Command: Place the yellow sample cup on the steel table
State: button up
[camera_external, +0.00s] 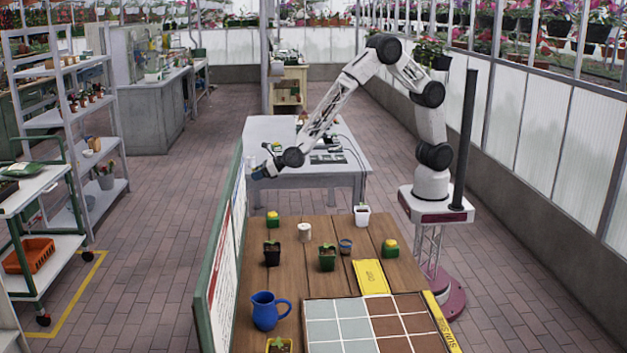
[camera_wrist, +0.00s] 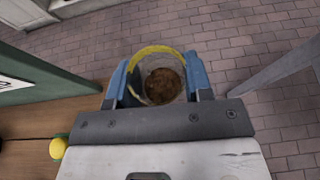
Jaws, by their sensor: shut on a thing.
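My gripper (camera_external: 260,172) hangs near the left edge of the steel table in the external view, beyond the green-framed board. In the wrist view its blue fingers (camera_wrist: 160,84) are shut on the yellow sample cup (camera_wrist: 144,53), one on each side. The cup has a yellow rim, pale see-through walls and brown contents. Brick floor shows around it there, not a tabletop. I cannot make the cup out clearly in the external view. The steel table (camera_external: 268,131) is pale grey and stands behind the wooden table.
The wooden table (camera_external: 318,232) holds small pots, a blue jug (camera_external: 267,311) and green-and-yellow items. The green-framed board (camera_external: 232,235) stands along its left edge. Small gear (camera_external: 325,150) sits on the steel table's front right part; its left part looks mostly clear.

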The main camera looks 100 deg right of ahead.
jog(key=s+a+y, duration=0.1)
jog(key=a, duration=0.6)
jog(key=s+a+n+y, duration=0.1)
jog(key=s+a, duration=0.1)
jog(key=a, duration=0.5)
jog(key=s+a+n, duration=0.1)
jog(key=s+a, duration=0.1)
jog(key=a, duration=0.5)
jog(key=shift+s+a+y, duration=0.2)
jog(key=shift+a+y, duration=0.2)
jog(key=s+a+n+y, duration=0.1)
jog(key=s+a, duration=0.6)
jog(key=a, duration=0.4)
jog(key=s+a+n+g+y, duration=0.1)
jog(key=s+a+n+y, duration=0.1)
jog(key=s+a, duration=0.5)
jog(key=s+a+n+g+y, duration=0.1)
jog(key=s+a, duration=0.6)
jog(key=a, duration=0.8)
jog(key=shift+s+a+n+y, duration=0.2)
jog(key=shift+a+n+y, duration=0.15)
jog(key=shift+n+y, duration=0.05)
jog(key=s+a+n+g+y, duration=0.2)
jog(key=s+a, duration=1.2)
jog(key=s, duration=0.3)
jog(key=f, duration=0.5)
jog(key=shift+s+a+f, duration=0.1)
jog(key=shift+s+a, duration=0.1)
jog(key=shift+s, duration=0.05)
